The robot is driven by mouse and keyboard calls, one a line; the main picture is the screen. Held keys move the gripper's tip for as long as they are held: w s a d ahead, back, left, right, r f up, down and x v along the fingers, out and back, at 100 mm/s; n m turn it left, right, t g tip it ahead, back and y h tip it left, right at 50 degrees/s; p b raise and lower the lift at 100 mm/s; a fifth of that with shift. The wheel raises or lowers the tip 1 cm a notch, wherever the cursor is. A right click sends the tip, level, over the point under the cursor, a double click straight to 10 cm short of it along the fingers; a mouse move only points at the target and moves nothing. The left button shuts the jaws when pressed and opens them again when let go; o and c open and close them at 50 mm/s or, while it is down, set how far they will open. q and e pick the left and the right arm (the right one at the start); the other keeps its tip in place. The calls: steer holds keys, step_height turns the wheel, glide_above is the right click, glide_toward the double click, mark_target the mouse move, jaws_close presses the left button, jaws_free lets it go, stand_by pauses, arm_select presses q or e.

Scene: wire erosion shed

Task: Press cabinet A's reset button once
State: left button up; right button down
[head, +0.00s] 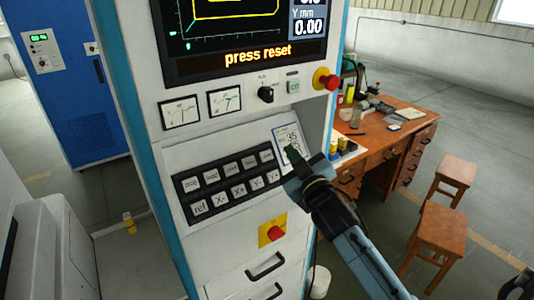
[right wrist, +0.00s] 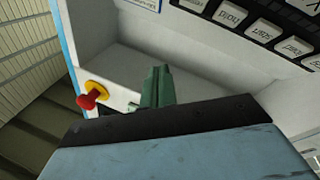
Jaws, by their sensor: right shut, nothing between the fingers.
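A white cabinet (head: 150,130) with blue edges fills the middle of the head view. Its screen (head: 245,35) reads "press reset". Below it is a black keypad (head: 228,183) with two rows of pale keys; I cannot read for certain which key is reset. The keypad also shows upside down in the right wrist view (right wrist: 262,28). My right gripper (head: 292,154) is shut and empty, its green fingertips in front of the panel, right of the keypad and over the lower edge of a white card (head: 287,138). The fingers also show in the right wrist view (right wrist: 157,86). My left gripper is not in view.
A red mushroom button (head: 327,79) on yellow, a black rotary knob (head: 265,94) and a small green button (head: 293,87) sit above the keypad; a red-yellow switch (head: 272,231) sits below. A blue cabinet (head: 75,100) stands left, a cluttered desk (head: 385,142) right.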

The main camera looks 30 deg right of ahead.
mark_target(267, 151)
steer(key=shift+f, duration=0.1)
steer(key=shift+w+a+f+b, duration=0.1)
steer(key=shift+w+f+b, duration=0.75)
steer(key=shift+w+b, duration=0.3)
steer(key=shift+w+a+f+b, duration=0.1)
steer(key=shift+w+f+b, duration=0.8)
steer(key=shift+w, duration=0.35)
steer(key=shift+w+a+f+b, duration=0.1)
steer(key=shift+w+f+b, duration=0.65)
steer(key=shift+w+b, duration=0.45)
steer(key=shift+w+f, duration=0.25)
steer(key=shift+w, duration=0.05)
steer(key=shift+w+f+b, duration=0.25)
steer(key=shift+w+b, duration=0.05)
steer(key=shift+b, duration=0.1)
steer(key=shift+r, duration=0.1)
stand_by(0.4)
steer(key=shift+s+r+p, duration=0.4)
steer(key=shift+s+p, duration=0.25)
steer(key=shift+p, duration=0.15)
